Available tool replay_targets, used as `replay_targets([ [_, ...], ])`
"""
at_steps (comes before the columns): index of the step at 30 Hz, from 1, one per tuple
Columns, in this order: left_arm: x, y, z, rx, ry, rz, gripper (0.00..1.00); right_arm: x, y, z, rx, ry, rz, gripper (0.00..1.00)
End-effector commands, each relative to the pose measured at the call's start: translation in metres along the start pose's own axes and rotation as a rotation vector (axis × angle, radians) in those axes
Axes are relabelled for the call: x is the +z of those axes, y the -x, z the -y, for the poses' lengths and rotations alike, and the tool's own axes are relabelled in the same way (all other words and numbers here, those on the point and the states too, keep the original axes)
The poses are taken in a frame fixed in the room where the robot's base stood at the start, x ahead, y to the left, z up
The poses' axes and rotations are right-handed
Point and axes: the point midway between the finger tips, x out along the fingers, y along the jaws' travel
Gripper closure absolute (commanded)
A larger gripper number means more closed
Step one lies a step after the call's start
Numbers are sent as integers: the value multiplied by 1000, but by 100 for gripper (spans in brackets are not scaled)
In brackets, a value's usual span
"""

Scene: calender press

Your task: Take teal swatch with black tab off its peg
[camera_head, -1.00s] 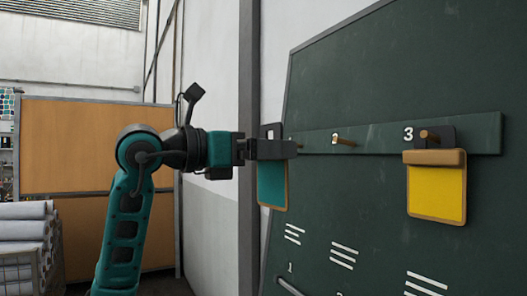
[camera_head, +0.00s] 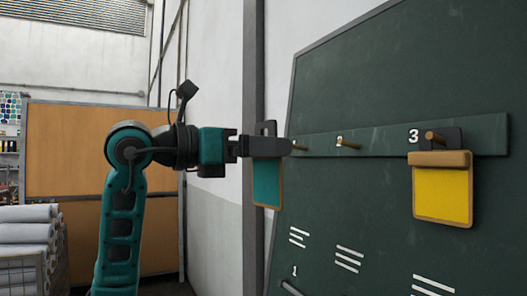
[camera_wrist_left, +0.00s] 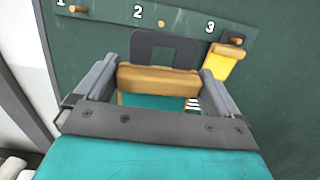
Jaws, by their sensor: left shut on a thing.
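The teal swatch (camera_head: 267,183) has a wooden frame and a black tab (camera_head: 266,128) with a cut-out at its top. My left gripper (camera_head: 268,147) is shut on its top bar, and the swatch hangs upright. In the left wrist view the fingers grip both ends of the wooden bar (camera_wrist_left: 158,79), with the black tab (camera_wrist_left: 145,45) standing above it. Peg 1 (camera_head: 299,147) shows bare just right of the gripper, and the tab appears clear of it. The wrist view also shows peg 1 (camera_wrist_left: 78,9) empty. My right gripper is not in view.
Peg 2 (camera_head: 347,143) is empty. A yellow swatch (camera_head: 442,194) hangs on peg 3 (camera_head: 434,137) of the dark green board (camera_head: 410,80). A grey post (camera_head: 254,60) stands behind the gripper. Rolls (camera_head: 28,232) lie at the lower left.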

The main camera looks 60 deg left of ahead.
Motion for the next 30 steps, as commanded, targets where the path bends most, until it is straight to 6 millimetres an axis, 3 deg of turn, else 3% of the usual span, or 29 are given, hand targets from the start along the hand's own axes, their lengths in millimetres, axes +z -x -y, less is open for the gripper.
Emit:
replay_targets([
  [18, 4, 24, 0, 0, 1, 2, 34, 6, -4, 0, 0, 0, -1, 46],
  [30, 5, 26, 0, 0, 0, 1, 34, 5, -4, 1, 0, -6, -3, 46],
])
